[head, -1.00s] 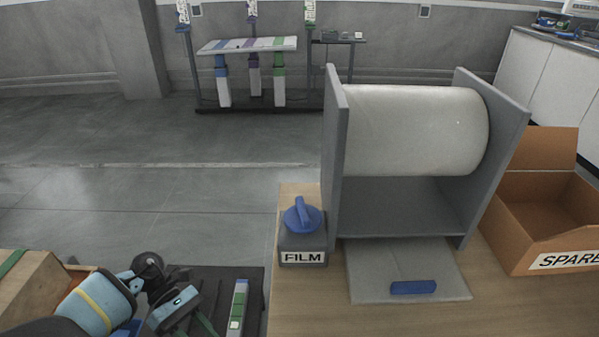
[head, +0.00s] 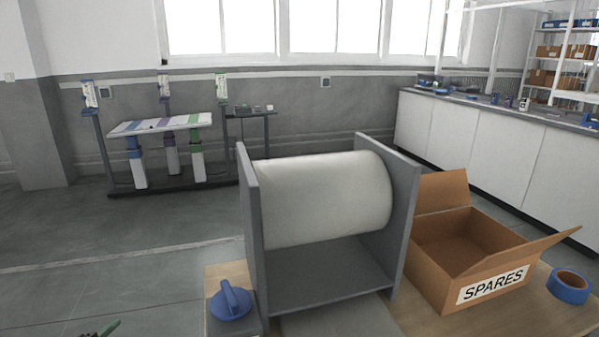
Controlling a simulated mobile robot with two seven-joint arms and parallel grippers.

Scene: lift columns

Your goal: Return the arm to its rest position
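A wooden table (head: 520,318) carries a grey stand (head: 251,240) with a white roll (head: 325,198), a blue knob (head: 231,301), an open SPARES box (head: 470,255) and blue tape (head: 569,286). Lift columns (head: 168,155) stand behind on a rack. White cabinets (head: 480,140) line the right.

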